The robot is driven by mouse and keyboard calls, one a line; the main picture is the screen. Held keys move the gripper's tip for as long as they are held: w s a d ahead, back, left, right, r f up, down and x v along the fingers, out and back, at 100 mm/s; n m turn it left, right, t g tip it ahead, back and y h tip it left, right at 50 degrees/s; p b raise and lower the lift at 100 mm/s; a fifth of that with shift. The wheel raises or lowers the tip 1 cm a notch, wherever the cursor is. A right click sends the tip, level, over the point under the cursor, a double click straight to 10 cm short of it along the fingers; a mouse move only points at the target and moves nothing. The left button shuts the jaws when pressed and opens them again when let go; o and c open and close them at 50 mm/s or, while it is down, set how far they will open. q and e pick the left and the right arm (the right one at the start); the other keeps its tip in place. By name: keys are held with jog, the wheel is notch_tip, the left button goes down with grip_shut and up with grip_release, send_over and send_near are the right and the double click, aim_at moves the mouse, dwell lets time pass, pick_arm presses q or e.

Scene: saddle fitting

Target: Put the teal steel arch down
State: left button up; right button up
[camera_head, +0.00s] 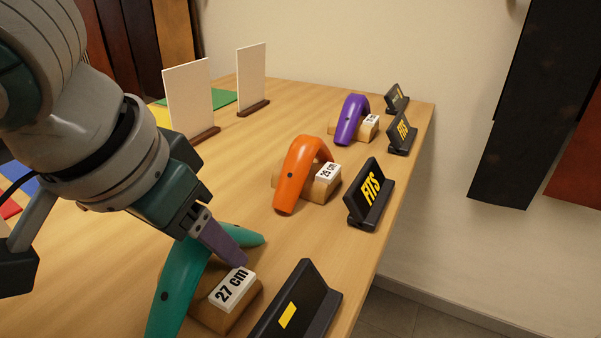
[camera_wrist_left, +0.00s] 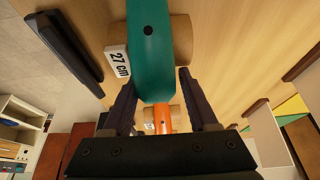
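The teal steel arch (camera_head: 181,286) is a curved band with dark holes in it. It stands over the wooden block (camera_head: 211,314) with the white "27 cm" label, at the front of the table. Whether it rests fully on it I cannot tell. My left gripper (camera_head: 228,248) reaches down onto the arch's upper part and hides some of it. My right gripper is not in view.
A dark sign (camera_head: 300,305) with a yellow bar stands just right of the block. Farther back, an orange arch (camera_head: 295,175) and a purple arch (camera_head: 350,118) sit on blocks beside "FITS" signs (camera_head: 369,195). White upright panels (camera_head: 189,98) stand at the back left.

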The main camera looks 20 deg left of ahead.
pick_arm(q)
jog(key=shift+s+d+f, duration=0.15)
jog(key=shift+s+f, duration=0.15)
jog(key=shift+s, duration=0.05)
jog(key=shift+r, duration=0.2)
jog(key=p+v, duration=0.1)
jog(key=v, duration=0.2)
jog(key=p+v, duration=0.1)
jog(key=v, duration=0.3)
jog(key=shift+w+d+r+p, duration=0.15)
jog(key=shift+r+p, duration=0.15)
jog(key=shift+p, duration=0.1)
jog(key=p+v, duration=0.5)
jog(key=p, duration=0.1)
jog(key=s+d+f+m+h, duration=0.1)
jog(key=d+f+m+h, duration=0.1)
jog(key=d, duration=0.4)
jog(key=s+a+f+g+y, duration=0.1)
jog(key=s+a+f+y, duration=0.1)
jog(key=s+a+f, duration=0.3)
jog(key=shift+s+n+p, duration=0.3)
jog(key=shift+s+n, duration=0.1)
jog(key=shift+s, duration=0.55)
